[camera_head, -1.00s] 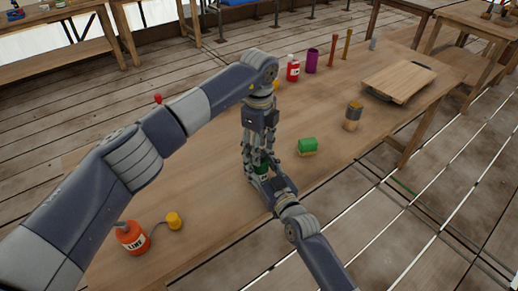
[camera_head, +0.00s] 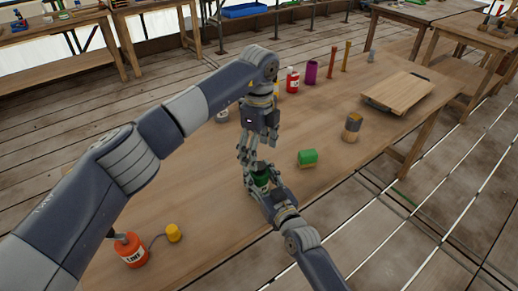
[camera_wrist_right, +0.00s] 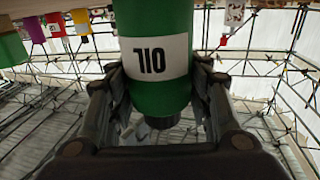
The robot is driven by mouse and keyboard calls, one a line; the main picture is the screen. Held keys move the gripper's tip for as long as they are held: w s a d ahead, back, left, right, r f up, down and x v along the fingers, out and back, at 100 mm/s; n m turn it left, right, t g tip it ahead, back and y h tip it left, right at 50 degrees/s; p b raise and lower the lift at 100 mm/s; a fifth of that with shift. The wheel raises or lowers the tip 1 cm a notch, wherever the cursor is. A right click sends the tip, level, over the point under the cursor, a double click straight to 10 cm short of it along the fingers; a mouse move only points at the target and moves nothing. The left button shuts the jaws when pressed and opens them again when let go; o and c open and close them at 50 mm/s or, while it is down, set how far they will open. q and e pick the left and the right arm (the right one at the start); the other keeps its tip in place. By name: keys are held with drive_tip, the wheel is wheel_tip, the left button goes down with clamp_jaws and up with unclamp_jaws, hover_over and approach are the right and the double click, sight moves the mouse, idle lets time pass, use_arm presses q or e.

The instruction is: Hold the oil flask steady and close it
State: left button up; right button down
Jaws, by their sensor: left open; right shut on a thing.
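The green oil flask (camera_head: 261,179) stands near the table's front edge in the head view, partly hidden by my grippers. In the right wrist view the flask (camera_wrist_right: 152,85) fills the middle, its white label upside down in the picture. A dark narrow piece (camera_wrist_right: 162,122) shows at its lower end there; I cannot tell whether it is neck or cap. My right gripper (camera_head: 262,192) is shut on the flask, with its fingers on either side of it. My left gripper (camera_head: 252,161) points down just above the flask, open.
The table between is mostly clear.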

use_arm(q)
wheel_tip(320, 180, up, 12)
idle(0.4)
use_arm(e)
drive_tip(key=c, duration=0.7)
unclamp_jaws()
drive_tip(key=v, duration=1.2)
